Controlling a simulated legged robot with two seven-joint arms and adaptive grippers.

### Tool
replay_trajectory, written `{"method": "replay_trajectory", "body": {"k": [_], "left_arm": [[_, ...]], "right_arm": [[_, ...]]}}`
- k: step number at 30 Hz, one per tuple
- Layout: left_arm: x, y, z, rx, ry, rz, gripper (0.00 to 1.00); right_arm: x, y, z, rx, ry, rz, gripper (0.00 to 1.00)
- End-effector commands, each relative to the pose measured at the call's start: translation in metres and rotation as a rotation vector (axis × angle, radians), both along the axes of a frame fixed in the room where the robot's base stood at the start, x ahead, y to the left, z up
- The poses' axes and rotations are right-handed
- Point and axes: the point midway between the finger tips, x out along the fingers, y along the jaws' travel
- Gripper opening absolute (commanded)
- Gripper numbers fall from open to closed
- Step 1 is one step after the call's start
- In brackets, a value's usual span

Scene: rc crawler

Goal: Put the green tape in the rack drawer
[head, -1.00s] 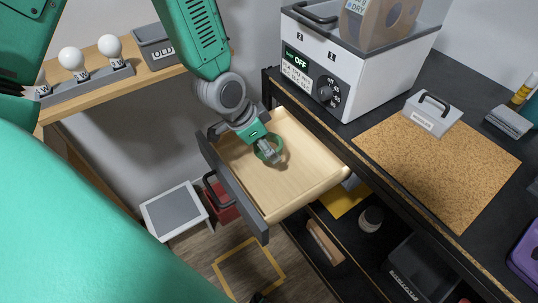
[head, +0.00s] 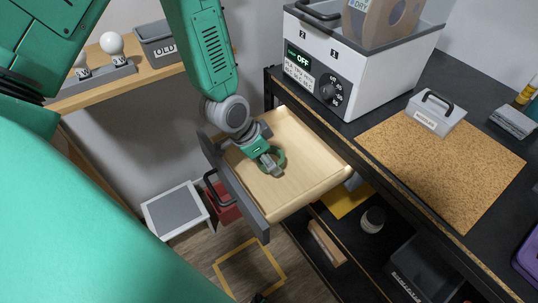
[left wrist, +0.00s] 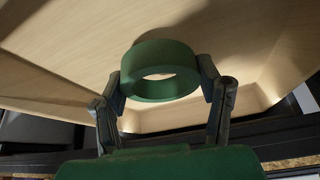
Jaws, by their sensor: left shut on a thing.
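The green tape (head: 279,160) is a ring, seen in the head view inside the open rack drawer (head: 301,178). My left gripper (head: 272,164) reaches down into the drawer and is shut on the tape. In the left wrist view the tape (left wrist: 160,70) sits between the two fingers of the gripper (left wrist: 160,82), with the pale drawer floor (left wrist: 60,60) behind it. I cannot tell whether the tape touches the floor.
A white heater box (head: 350,60) stands on the black bench beside a cork mat (head: 440,180). A wooden shelf (head: 150,82) with bulbs is at the left. A grey-topped stool (head: 175,212) and a red box (head: 222,203) stand below the drawer. The drawer is otherwise empty.

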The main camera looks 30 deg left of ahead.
Motion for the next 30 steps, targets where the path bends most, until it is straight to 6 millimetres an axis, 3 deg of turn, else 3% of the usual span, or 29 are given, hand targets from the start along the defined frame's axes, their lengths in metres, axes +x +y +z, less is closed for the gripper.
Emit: {"method": "replay_trajectory", "body": {"k": [3, 4, 6, 17, 30], "left_arm": [[0.000, 0.001, -0.001, 0.000, 0.000, 0.001, 0.31], [0.000, 0.001, -0.001, 0.000, 0.000, 0.001, 0.63], [0.000, 0.001, -0.001, 0.000, 0.000, 0.001, 0.80], [0.000, 0.000, 0.007, 0.000, 0.000, 0.001, 0.80], [-0.030, 0.021, 0.088, -0.002, -0.003, 0.002, 0.80]], "right_arm": [[0.000, 0.000, -0.001, 0.000, 0.000, 0.000, 0.72], [0.000, 0.000, -0.001, 0.000, 0.000, 0.000, 0.72], [0.000, 0.000, -0.001, 0.000, 0.000, 0.000, 0.72], [0.000, 0.000, 0.004, 0.000, 0.000, 0.000, 0.72], [0.000, 0.000, 0.016, 0.000, 0.000, 0.000, 0.72]]}}
